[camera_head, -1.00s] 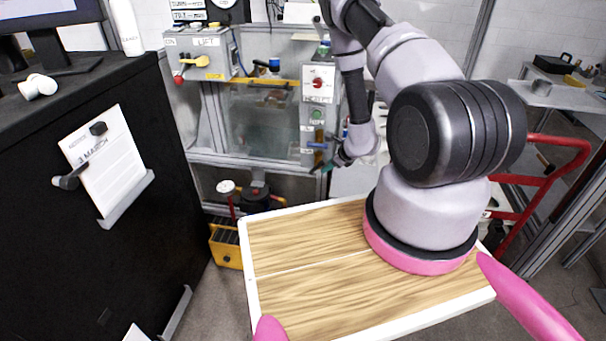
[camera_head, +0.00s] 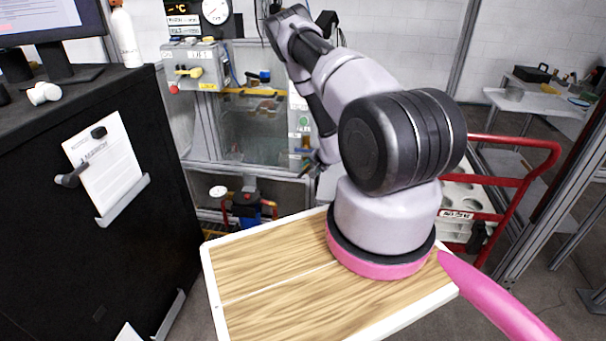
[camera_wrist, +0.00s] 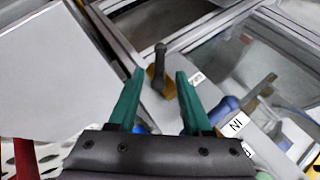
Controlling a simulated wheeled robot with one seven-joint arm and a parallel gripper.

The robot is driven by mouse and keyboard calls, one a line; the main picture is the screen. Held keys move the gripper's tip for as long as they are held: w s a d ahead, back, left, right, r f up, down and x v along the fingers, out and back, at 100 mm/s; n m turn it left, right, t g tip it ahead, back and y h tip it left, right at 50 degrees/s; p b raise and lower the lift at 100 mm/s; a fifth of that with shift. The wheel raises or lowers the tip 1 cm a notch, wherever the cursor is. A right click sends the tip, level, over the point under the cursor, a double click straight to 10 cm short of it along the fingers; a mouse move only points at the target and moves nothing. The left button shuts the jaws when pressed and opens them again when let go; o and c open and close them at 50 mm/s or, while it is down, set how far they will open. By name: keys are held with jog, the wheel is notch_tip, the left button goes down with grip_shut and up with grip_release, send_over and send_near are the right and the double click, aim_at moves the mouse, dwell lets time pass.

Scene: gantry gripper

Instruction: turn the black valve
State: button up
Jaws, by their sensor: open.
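The black valve (camera_wrist: 159,62) shows in the wrist view as a dark upright lever on a brass-coloured body, set on a pale grey panel. My gripper (camera_wrist: 160,79) has its two green fingers spread apart. The valve lever stands beyond the fingertips, lined up with the gap between them. I cannot tell how far off it is, and no contact shows. In the head view my arm hides most of the panel, and I cannot make out the black valve there.
A blue-handled valve (camera_wrist: 224,109) sits right of the fingers, near a label reading "IN" (camera_wrist: 236,124). In the head view, a grey LIFT box (camera_head: 196,66) hangs left of my arm. A red-framed cart (camera_head: 515,182) stands right, a black cabinet (camera_head: 95,235) left.

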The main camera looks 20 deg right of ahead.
aim_at(306, 171)
jog(key=x, duration=0.6)
jog(key=shift+f, duration=0.1)
grip_shut()
